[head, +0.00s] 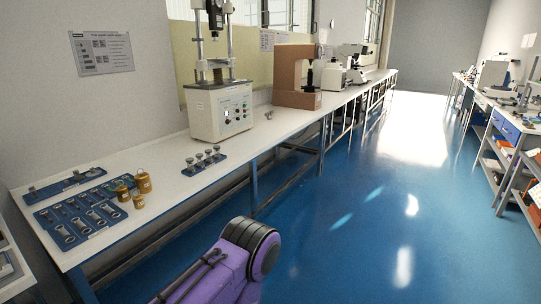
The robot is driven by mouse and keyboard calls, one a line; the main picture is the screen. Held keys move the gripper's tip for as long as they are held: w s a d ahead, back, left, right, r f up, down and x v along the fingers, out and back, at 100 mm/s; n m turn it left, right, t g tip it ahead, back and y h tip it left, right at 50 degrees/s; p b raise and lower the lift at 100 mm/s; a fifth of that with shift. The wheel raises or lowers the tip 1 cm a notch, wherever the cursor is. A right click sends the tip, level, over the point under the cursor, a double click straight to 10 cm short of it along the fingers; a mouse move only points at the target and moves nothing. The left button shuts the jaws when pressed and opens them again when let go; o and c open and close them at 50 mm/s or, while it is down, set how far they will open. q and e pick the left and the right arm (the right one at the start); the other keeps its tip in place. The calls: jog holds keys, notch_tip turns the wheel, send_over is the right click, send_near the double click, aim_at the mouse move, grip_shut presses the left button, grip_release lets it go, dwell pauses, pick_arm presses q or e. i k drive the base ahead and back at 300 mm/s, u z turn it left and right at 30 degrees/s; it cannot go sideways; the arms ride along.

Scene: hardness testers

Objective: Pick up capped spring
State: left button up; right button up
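No part can be made out for certain as the capped spring. Small metal parts lie in the slots of a large blue tray (92,231) at the near left end of the white bench, too small to tell apart. Several brass-coloured cylindrical pieces, such as this brass cylinder (143,182), stand at the right side of that tray. A smaller blue tray (190,169) farther along the bench holds several short metal pieces with round tops. A purple and black link of my arm shows at the bottom centre. Neither of my grippers is in view.
The white bench (165,191) runs along the left wall. A narrow blue tray (40,193) lies behind the large one. A hardness tester (222,108) and a brown machine (292,77) stand farther along. The blue floor (330,235) to the right is clear.

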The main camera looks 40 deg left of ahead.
aim_at(192, 170)
jog(key=u, duration=0.85)
jog(key=i, duration=1.7)
jog(key=u, duration=1.05)
jog(key=i, duration=0.25)
jog(key=u, duration=0.15)
